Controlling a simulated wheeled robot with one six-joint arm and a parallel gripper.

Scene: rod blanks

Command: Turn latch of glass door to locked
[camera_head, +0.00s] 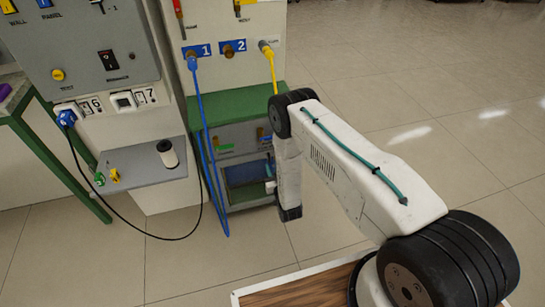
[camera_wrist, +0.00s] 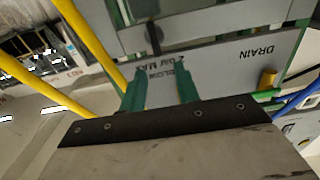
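What looks like the glass door (camera_head: 246,172) is the dark framed pane low on the grey cabinet, under the green top, in the head view. My arm covers its right side, and I cannot make out its latch or the latch's position. In the wrist view my gripper (camera_wrist: 161,76) has two green fingers spread apart with nothing between them. They point at a grey panel (camera_wrist: 222,62) with printed words, "DRAIN" among them. I cannot tell whether the fingertips touch this panel.
A blue hose (camera_head: 205,130) hangs left of the cabinet, and a yellow hose (camera_head: 271,65) runs beside my arm. Open tiled floor lies to the right.

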